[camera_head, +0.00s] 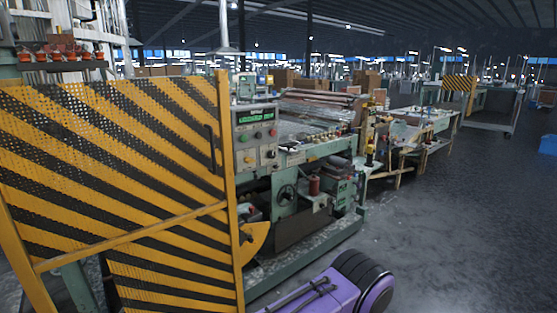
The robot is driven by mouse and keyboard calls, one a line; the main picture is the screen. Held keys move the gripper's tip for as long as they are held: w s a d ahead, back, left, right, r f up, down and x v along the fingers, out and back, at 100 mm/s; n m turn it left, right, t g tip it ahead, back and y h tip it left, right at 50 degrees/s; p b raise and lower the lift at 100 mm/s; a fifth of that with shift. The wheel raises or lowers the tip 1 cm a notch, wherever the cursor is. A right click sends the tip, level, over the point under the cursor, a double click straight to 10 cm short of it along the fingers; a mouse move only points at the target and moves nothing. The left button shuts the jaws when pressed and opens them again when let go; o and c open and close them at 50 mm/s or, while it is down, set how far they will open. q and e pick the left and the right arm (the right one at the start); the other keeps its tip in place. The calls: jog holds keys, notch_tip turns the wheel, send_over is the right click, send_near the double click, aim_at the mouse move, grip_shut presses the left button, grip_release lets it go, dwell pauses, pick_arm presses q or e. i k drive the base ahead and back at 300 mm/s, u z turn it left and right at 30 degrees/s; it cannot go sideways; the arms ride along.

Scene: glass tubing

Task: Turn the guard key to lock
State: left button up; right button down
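The guard (120,170) is a tall yellow-and-black striped perforated panel in a yellow frame, filling the left of the head view. A dark vertical handle (212,148) sits near the upper part of its right edge. A control panel (256,136) with a green-lit display and several coloured buttons stands just right of the guard's edge. I cannot make out the guard key; it is too small or hidden. Neither of my grippers can be made out in this view.
A long green machine (300,215) with rollers and a glass-like bed runs back from the guard. A work table (425,125) stands beyond it. Another striped guard (459,83) is at the far right. The grey floor (450,235) at right is clear.

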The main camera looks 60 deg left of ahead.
aim_at(247, 160)
jog(key=u, duration=0.2)
jog(key=i, duration=0.8)
jog(key=u, duration=1.3)
jog(key=i, duration=0.6)
jog(key=u, duration=0.65)
